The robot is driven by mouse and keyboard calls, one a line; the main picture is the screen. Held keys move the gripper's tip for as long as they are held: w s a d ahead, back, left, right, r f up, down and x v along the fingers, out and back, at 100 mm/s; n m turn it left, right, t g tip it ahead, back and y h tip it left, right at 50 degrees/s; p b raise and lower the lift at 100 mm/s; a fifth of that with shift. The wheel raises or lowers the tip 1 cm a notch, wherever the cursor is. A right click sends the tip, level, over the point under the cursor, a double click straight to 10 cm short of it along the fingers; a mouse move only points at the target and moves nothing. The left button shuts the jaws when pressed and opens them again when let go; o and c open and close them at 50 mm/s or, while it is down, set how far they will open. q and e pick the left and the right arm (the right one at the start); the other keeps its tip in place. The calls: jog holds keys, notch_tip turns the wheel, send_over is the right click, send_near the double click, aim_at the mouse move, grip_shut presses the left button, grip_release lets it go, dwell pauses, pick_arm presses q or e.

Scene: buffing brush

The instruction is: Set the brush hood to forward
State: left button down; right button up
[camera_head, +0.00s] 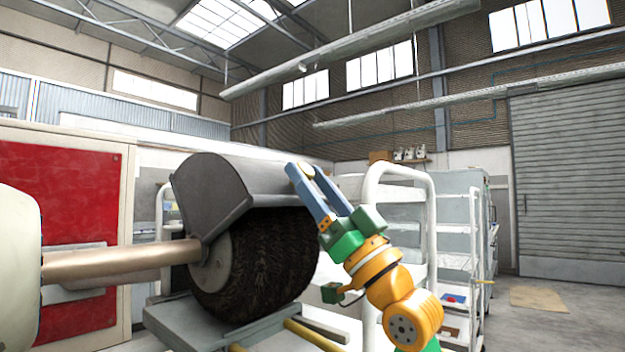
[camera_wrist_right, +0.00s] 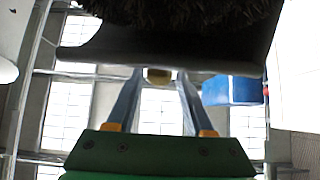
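The grey curved brush hood (camera_head: 213,190) covers the upper part of the dark bristled brush wheel (camera_head: 265,265) in the head view. The hood's edge also shows in the wrist view (camera_wrist_right: 200,62), with bristles (camera_wrist_right: 190,12) above it. My right gripper (camera_head: 303,172) reaches up to the hood's right edge with its blue fingers. Firm contact with the knob cannot be made out. My left gripper is not in view.
A copper-coloured shaft (camera_head: 120,262) runs from a white housing (camera_head: 18,265) to the wheel. A grey table (camera_head: 180,328) lies below the wheel. A white-railed rack (camera_head: 432,215) stands close behind my right arm. Open floor lies at the far right.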

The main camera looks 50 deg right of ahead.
jog(key=shift+o, duration=0.6)
jog(key=shift+s, duration=0.1)
pick_arm(q)
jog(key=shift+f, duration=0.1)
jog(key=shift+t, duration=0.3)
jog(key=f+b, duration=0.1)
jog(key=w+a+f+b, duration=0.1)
jog(key=b, duration=0.1)
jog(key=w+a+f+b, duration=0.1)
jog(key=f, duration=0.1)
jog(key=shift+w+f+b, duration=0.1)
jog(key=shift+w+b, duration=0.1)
jog(key=shift+b, duration=0.1)
pick_arm(e)
jog(key=v, duration=0.7)
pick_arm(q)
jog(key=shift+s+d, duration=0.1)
